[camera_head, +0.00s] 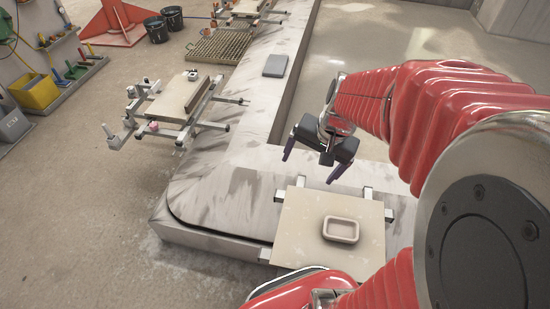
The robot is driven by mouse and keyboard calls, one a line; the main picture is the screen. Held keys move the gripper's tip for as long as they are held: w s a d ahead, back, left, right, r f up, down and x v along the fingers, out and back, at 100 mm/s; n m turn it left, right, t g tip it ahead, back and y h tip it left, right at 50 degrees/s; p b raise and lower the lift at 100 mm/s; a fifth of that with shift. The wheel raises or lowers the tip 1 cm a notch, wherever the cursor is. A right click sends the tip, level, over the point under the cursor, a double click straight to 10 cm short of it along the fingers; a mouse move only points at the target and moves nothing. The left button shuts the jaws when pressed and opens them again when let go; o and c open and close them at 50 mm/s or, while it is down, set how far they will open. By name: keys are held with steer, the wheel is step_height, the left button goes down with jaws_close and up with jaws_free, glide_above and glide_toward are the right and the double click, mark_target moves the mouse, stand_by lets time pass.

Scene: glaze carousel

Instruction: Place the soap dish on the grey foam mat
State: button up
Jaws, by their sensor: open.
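The soap dish (341,229) is a small pale pinkish-beige rectangular dish with a raised rim. It sits upright on a beige board (303,225) held on metal bars, at the lower middle of the head view. The grey foam mat (276,65) looks to be the small dark grey rectangle lying flat on the pale carousel top at the upper middle. My gripper (313,167) hangs above the carousel, beyond the dish and to its upper left. Its two dark fingers are spread wide with nothing between them. It is apart from both dish and mat.
The pale carousel track (225,175) bends around a corner, with clear top between board and mat. A second board on a metal frame (180,101) stands to the left. Farther off are a slatted rack (215,47), black buckets (156,30) and a yellow bin (38,92).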

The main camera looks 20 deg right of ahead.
steer(key=s+a+r+n+t+h, duration=0.1)
steer(key=s+a+r+n+t, duration=0.1)
steer(key=s+a+r+n, duration=0.5)
steer(key=a+r+n, duration=0.2)
steer(key=a+r, duration=0.1)
steer(key=a, duration=0.1)
steer(key=shift+s+r+t, duration=0.2)
steer(key=shift+r+t, duration=0.05)
steer(key=shift+t, duration=0.15)
steer(key=shift+o, duration=0.4)
steer(key=shift+d, duration=0.1)
steer(key=d+f+m+g+y, duration=0.1)
steer(key=d+f+m+g, duration=0.1)
steer(key=d+f+m, duration=1)
steer(key=d+f+m+g+y, duration=0.1)
steer(key=d+f+m, duration=1.1)
steer(key=f, duration=1)
steer(key=shift+s+d+f+m+g+y, duration=0.2)
steer(key=shift+d+f+m+g+y, duration=0.15)
steer(key=shift+d, duration=2)
